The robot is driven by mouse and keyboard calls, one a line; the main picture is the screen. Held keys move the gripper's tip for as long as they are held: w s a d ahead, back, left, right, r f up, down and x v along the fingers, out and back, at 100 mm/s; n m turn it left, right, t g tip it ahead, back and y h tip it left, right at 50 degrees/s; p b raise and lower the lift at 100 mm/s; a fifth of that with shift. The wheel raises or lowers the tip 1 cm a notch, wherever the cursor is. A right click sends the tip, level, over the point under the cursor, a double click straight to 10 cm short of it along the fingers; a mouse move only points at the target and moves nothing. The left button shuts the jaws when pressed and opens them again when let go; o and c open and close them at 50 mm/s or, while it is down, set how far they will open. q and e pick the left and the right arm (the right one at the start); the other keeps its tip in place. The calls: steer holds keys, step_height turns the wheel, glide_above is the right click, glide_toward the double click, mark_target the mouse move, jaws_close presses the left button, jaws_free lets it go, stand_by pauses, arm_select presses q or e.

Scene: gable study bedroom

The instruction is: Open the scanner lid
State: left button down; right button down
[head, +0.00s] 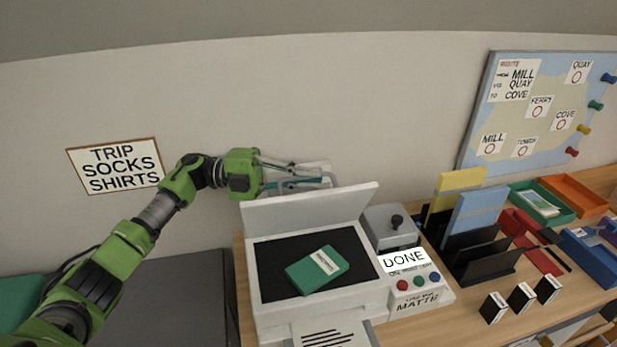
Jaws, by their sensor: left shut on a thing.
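The white scanner (255,285) stands on the desk with its lid (310,210) raised and tilted up at the back. A green booklet with a white label (318,268) lies on the dark scanner glass (268,262). My left gripper (330,181) reaches in from the left and is shut at the lid's upper edge. The exact contact is partly hidden behind the lid. My right gripper is not in view.
A grey box with a black knob (390,225) and a button panel with a DONE card (404,259) stand right of the scanner. Farther right are a black file rack (485,265), small black-and-white boxes (521,297) and coloured trays (572,194). A printed sheet (330,333) lies in front.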

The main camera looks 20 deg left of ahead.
arm_select(q)
steer(key=c, duration=2.2)
jaws_free()
steer(key=v, duration=1.2)
steer(key=shift+r, duration=0.15)
